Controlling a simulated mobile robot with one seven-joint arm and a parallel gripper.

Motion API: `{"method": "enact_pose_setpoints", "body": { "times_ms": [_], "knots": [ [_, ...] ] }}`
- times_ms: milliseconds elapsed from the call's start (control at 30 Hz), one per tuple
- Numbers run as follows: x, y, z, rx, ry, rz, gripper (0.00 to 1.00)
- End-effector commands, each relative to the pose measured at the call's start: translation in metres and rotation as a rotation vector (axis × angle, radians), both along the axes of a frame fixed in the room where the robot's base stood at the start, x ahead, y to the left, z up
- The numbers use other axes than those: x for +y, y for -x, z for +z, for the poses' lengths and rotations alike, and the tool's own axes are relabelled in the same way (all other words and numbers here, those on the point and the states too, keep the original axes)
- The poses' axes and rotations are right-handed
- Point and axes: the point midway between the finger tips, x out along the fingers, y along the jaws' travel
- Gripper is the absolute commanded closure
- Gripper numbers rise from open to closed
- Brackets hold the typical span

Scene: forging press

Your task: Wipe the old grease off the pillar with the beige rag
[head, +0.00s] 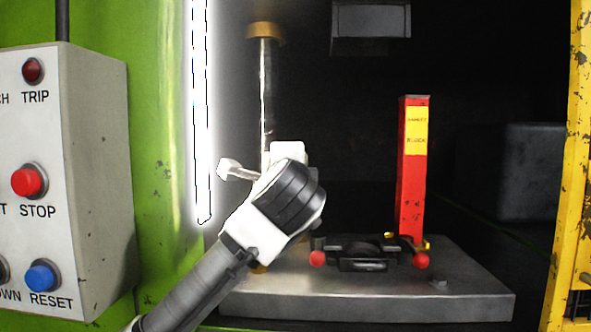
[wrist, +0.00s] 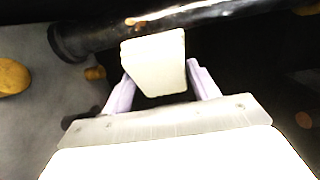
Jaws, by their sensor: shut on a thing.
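The pillar (head: 266,95) is an upright shiny rod under a bronze collar (head: 265,32) in the head view. My arm reaches in front of its lower part and hides it. In the wrist view my gripper (wrist: 160,74) is shut on the beige rag (wrist: 153,58), a pale folded block between the two light fingers. A dark cylinder (wrist: 100,38) with orange-brown specks crosses just beyond the rag. I cannot tell whether this cylinder is the pillar, or whether the rag touches it. The fingertips and rag are not clearly visible in the head view.
A red post (head: 412,170) with a yellow label stands right of the pillar. Black parts with red knobs (head: 421,261) lie on the grey steel plate (head: 400,302). A button panel (head: 95,170) and a bright light strip (head: 201,100) are at left, a yellow frame (head: 568,170) at right.

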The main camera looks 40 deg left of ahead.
Motion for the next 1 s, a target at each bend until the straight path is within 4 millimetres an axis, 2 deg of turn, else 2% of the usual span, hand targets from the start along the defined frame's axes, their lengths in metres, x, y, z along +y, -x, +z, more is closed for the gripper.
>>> {"method": "enact_pose_setpoints", "body": {
  "times_ms": [300,500,1000],
  "knots": [
    [0.031,-0.018,-0.011,0.000,0.002,-0.001,0.59],
    [0.044,-0.026,-0.016,-0.001,0.002,-0.001,0.59],
    [0.050,-0.029,-0.018,-0.001,-0.001,-0.001,0.59]
  ]
}}
